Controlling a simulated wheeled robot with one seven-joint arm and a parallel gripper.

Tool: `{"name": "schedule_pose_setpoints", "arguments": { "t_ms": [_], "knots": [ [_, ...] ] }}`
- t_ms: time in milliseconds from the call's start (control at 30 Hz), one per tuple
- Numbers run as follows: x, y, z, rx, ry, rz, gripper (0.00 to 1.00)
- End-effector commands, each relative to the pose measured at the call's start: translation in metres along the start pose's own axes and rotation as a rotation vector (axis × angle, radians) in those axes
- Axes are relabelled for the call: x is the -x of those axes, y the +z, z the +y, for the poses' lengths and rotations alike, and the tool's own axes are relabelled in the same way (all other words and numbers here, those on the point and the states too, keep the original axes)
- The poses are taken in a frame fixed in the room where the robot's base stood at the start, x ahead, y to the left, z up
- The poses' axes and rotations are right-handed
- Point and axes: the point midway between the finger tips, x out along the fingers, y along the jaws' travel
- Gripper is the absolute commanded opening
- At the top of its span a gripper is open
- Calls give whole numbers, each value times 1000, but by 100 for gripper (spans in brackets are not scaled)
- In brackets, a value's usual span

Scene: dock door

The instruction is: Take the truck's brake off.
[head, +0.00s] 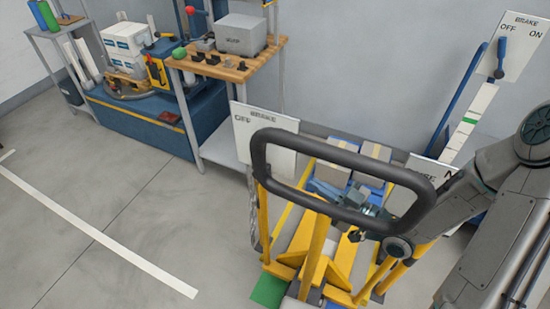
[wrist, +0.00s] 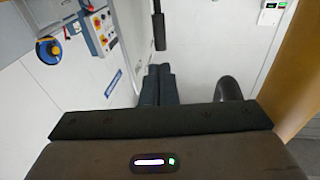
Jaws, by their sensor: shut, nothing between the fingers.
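The yellow truck (head: 318,255) stands in the lower middle of the head view, with a black loop handle (head: 335,160) rising in front of it. A white plate (head: 262,140) marked BRAKE and OFF is behind the handle's left side; its other end is covered. No brake lever is clear at that plate. Another plate (head: 519,45) marked BRAKE, OFF and ON is at upper right, with a dark-knobbed lever (head: 500,60) below OFF. My gripper (wrist: 158,85) is shut and empty in the wrist view, pointing toward a pale surface. Its fingertips are hard to make out in the head view.
Boxes (head: 375,155) sit behind the handle. A wooden-topped bench (head: 235,68) stands behind left. Open floor (head: 85,240) lies left. In the wrist view, a control panel (wrist: 98,25) is upper left, a black bar (wrist: 158,30) ahead, and a dark curved part (wrist: 229,88) right of the fingers.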

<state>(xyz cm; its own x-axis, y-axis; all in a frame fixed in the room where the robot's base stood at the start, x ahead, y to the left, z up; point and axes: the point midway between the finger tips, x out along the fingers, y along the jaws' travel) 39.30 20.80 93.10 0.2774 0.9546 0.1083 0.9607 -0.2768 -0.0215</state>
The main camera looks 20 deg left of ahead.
Motion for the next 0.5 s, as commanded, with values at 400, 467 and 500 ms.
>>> {"name": "schedule_pose_setpoints", "arguments": {
  "t_ms": [400, 467, 500],
  "knots": [
    [-78, -2, -2, -1, -5, 1, 0],
    [-90, -2, -2, -1, -5, 0, 0],
    [-98, -2, -1, 0, -4, 0, 0]
  ]
}}
